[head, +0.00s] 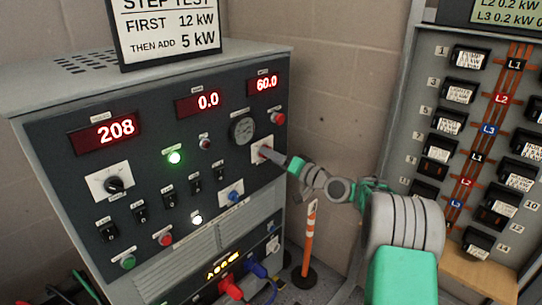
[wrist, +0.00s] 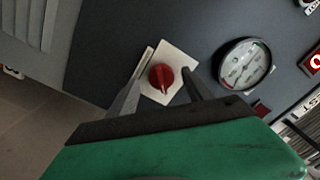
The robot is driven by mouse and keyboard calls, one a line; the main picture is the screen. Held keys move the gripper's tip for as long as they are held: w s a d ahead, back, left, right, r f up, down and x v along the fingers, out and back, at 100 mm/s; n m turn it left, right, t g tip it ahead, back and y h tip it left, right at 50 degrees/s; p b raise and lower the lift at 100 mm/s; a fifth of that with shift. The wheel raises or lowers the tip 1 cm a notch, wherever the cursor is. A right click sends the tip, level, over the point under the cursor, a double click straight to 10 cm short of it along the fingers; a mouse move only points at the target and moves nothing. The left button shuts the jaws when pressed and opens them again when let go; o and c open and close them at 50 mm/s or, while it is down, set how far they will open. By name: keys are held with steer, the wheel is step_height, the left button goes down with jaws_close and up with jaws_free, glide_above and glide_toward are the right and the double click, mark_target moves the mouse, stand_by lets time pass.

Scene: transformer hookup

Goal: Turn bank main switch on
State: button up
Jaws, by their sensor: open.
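A red rotary knob (head: 265,152) sits on a white square plate at the right side of the grey load bank's front panel (head: 75,165); its label is too small to read. In the wrist view the red knob (wrist: 161,77) is seen nearly head-on, with its ridge close to upright in the picture. My gripper (head: 283,161) is at this knob. In the wrist view my gripper (wrist: 165,80) is open, with one finger on each side of the knob. Gaps show between the fingers and the knob, and I cannot tell how deep the fingertips reach.
A round gauge (head: 243,130) is beside the knob plate. Red displays read 208, 0.0 and 60.0. A green lamp (head: 175,157) is lit. A breaker panel (head: 480,140) stands at the right. An orange-and-white post (head: 309,238) stands between the cabinets.

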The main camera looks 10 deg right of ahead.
steer(key=v, duration=0.6)
steer(key=s+a+r+n+g+h+p, duration=0.25)
steer(key=s+a+g+p, duration=0.2)
steer(key=s, duration=0.25)
steer(key=s+a+r+n+g+h+p, duration=0.1)
steer(key=s+a+r+g+h+p, duration=0.15)
steer(key=s+a+h+p, duration=0.3)
steer(key=s+d+g+h+p, duration=0.1)
steer(key=s+d+g+p, duration=0.1)
steer(key=s, duration=0.8)
steer(key=s+d+m+g+h+p, duration=0.1)
steer(key=s+d+g+p, duration=0.1)
steer(key=s, duration=0.9)
steer(key=shift+d+f+h+p, duration=0.3)
steer(key=shift+d+f+p, duration=0.15)
steer(key=shift+d, duration=0.45)
steer(key=shift+r, duration=0.1)
steer(key=shift+c, duration=0.5)
